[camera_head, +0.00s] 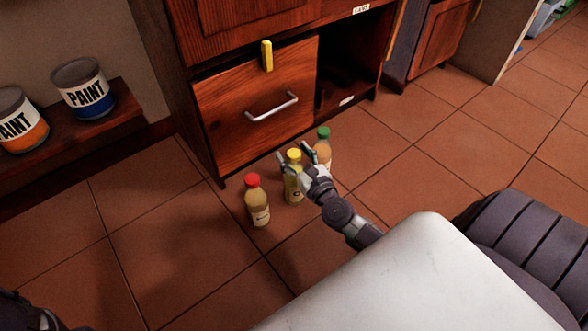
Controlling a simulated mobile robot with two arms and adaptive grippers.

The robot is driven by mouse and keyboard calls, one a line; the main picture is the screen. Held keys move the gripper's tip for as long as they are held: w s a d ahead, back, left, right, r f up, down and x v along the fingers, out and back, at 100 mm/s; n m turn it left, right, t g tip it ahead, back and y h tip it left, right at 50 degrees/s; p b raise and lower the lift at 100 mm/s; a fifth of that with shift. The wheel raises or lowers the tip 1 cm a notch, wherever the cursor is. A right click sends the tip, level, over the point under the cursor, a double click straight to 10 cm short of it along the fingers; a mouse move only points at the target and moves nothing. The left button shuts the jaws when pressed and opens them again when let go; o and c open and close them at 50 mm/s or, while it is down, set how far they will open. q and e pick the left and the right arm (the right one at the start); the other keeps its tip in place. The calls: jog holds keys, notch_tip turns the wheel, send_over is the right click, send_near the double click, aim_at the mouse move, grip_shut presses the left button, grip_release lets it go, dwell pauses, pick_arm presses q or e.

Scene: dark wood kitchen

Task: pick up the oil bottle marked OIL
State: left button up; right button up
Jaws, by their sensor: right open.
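Three small bottles stand upright on the tiled floor in front of the cabinet: one with a red cap (257,205), one with a yellow cap (293,185) and one with a green cap (323,149). Their labels are too small or too covered to read surely, so I cannot tell which is marked OIL. My right gripper (294,156) is open at the yellow-capped bottle, with its fingers near the cap and upper body; I cannot tell whether they touch it. The gripper hides part of this bottle and the lower part of the green-capped one. My left gripper is not in view.
A wooden cabinet with a drawer front (258,120) and metal handle (272,106) stands close behind the bottles. An open compartment (345,75) is to its right. Paint cans (84,90) stand on a low shelf (120,105) at left. The floor left and right is clear.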

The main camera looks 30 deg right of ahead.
jog(key=shift+c, duration=0.2)
grip_shut()
jog(key=shift+r, duration=0.15)
